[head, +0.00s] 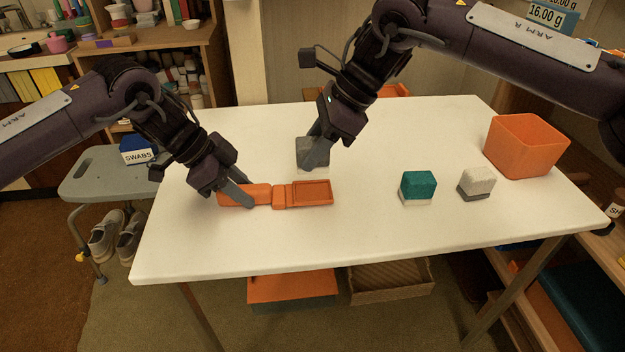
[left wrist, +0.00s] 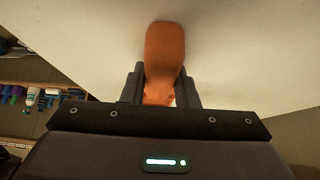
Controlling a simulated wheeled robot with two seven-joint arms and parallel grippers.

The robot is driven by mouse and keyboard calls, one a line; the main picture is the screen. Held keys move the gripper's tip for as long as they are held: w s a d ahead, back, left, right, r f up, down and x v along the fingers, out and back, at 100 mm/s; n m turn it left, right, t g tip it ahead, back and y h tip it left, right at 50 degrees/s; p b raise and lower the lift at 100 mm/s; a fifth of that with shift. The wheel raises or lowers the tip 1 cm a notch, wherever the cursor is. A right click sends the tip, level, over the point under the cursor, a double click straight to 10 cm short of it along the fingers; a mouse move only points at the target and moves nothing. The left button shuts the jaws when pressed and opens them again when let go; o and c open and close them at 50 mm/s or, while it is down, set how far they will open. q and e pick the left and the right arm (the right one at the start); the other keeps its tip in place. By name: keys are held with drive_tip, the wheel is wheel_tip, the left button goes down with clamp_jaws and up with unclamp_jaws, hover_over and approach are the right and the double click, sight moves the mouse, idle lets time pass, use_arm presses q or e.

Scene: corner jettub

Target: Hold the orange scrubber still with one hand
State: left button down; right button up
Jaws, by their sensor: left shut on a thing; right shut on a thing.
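The orange scrubber (head: 313,192) lies flat on the white table, its handle to the left and its shallow rectangular head to the right. My left gripper (head: 246,199) is shut on the scrubber's handle. In the left wrist view the orange handle (left wrist: 165,55) shows between the two fingers (left wrist: 160,88). My right gripper (head: 314,160) is shut on a grey block (head: 307,146) with a pale base, just behind the scrubber's head. The fingers hide part of that block, and I cannot tell whether it touches the table.
A teal block (head: 418,187) and a light grey block (head: 477,182) stand on the right half of the white table (head: 380,235). An orange bin (head: 526,146) stands at the table's right end. The front strip of the table is clear. A grey stool (head: 100,180) stands to the left.

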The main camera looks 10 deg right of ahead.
idle(0.3)
use_arm(q)
drive_tip(key=c, duration=1.1)
unclamp_jaws()
drive_tip(key=shift+o, duration=0.2)
